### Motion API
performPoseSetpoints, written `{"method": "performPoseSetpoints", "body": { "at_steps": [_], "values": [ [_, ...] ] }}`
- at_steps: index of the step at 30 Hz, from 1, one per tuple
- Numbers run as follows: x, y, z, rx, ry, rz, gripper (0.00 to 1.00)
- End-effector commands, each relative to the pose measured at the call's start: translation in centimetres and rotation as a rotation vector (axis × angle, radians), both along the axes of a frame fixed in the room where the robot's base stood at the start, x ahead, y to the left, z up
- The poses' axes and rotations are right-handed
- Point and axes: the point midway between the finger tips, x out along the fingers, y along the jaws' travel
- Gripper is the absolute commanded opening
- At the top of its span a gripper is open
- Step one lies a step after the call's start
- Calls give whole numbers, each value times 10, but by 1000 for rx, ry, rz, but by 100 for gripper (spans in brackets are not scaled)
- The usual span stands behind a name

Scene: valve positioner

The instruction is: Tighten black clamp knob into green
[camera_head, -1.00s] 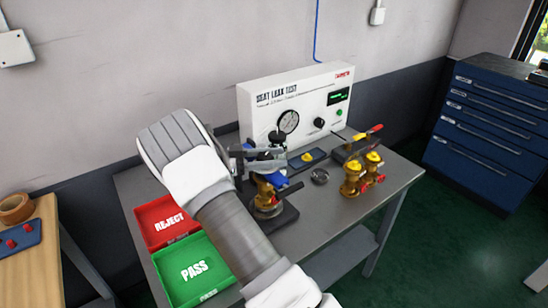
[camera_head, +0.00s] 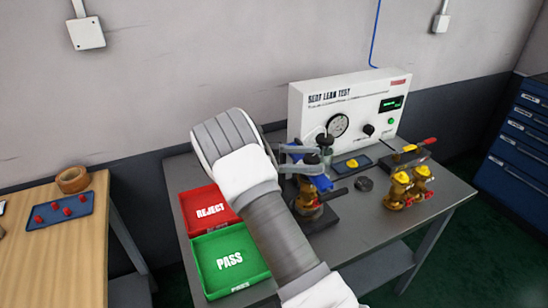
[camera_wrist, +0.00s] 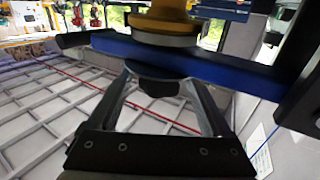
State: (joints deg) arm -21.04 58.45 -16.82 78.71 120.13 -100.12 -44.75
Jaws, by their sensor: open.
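The valve fixture, with a blue clamp bar (camera_head: 321,182) and a brass valve (camera_head: 307,200), stands on the grey bench. A black knob-like part (camera_head: 325,140) shows at its top; I cannot tell surely that it is the clamp knob. My gripper (camera_head: 322,158) is open, its grey fingers reaching right to the fixture's upper part. In the wrist view the fingers (camera_wrist: 162,72) stand on either side of a rounded black knob (camera_wrist: 158,86) at the blue bar (camera_wrist: 225,72). A gap shows on each side. No green mark on the clamp is discernible.
The white seat leak tester (camera_head: 352,105) stands behind, with a gauge and green display. Red REJECT (camera_head: 209,210) and green PASS (camera_head: 229,260) trays lie left. Brass valves (camera_head: 408,188) stand right. A black round part (camera_head: 364,184) lies between.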

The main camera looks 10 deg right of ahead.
Motion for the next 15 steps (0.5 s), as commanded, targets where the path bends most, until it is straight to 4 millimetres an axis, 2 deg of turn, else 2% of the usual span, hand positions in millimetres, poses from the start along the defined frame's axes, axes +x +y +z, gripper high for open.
{"method": "performPoseSetpoints", "body": {
  "at_steps": [6,15],
  "values": [
    [16,52,-2,1,0,4,83],
    [32,108,-2,1,0,2,83]
  ]
}}
